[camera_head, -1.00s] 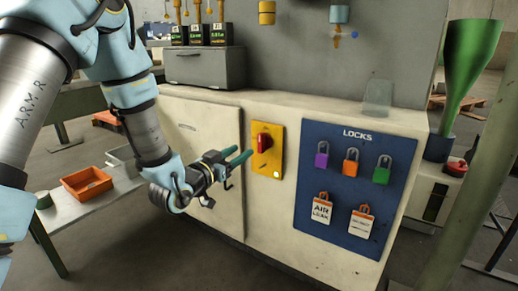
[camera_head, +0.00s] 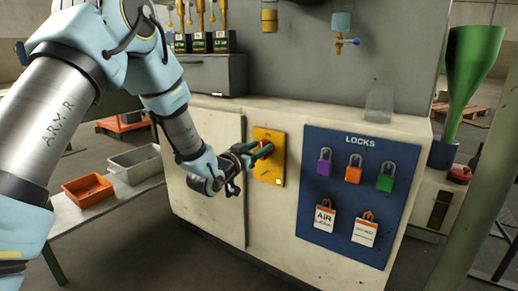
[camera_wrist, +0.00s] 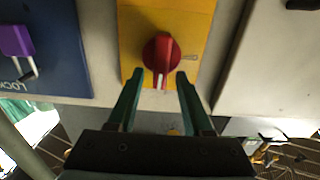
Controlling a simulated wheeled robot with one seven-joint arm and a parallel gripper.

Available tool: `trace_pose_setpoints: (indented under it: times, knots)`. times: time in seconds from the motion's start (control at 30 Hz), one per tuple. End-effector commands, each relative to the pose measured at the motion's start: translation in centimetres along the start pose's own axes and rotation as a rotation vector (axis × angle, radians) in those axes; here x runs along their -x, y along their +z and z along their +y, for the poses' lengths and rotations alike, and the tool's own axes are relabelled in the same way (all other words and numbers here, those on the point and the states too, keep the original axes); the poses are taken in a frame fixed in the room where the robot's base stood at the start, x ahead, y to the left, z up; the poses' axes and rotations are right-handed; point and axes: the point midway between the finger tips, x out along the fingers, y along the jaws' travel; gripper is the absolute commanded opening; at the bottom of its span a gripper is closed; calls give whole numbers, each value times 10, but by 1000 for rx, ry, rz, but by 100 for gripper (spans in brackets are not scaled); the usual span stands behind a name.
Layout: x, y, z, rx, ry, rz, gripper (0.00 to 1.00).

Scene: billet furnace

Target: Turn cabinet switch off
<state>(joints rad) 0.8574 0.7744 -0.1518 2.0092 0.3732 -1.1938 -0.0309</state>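The cabinet switch is a red rotary knob (camera_wrist: 161,57) on a yellow plate (camera_head: 270,173) on the cream cabinet's front. In the wrist view its raised handle lies nearly upright in the picture, with a white mark at the lower end. My gripper (camera_wrist: 160,76) is open, its two green fingertips on either side of the handle's lower end. I cannot tell whether they touch it. In the head view my gripper (camera_head: 262,151) hides most of the red knob (camera_head: 265,146). A small light square (camera_head: 278,182) shows low on the plate.
A blue LOCKS board (camera_head: 340,230) with padlocks and tags is right of the switch. A cabinet door (camera_head: 222,210) is to its left. An orange bin (camera_head: 88,190) and a grey bin (camera_head: 135,163) sit on a low table at left.

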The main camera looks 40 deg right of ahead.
Motion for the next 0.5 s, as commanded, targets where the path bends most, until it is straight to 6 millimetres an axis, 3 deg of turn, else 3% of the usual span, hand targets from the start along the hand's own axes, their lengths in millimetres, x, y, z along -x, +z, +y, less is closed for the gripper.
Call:
trace_pose_setpoints:
  times: [0.07, 0.4, 0.5]
  knots:
    - [0, 0, 0, 0, 0, 0, 40]
    - [0, 0, 0, 0, 0, 0, 2]
    - [0, 0, 0, 0, 0, 0, 0]
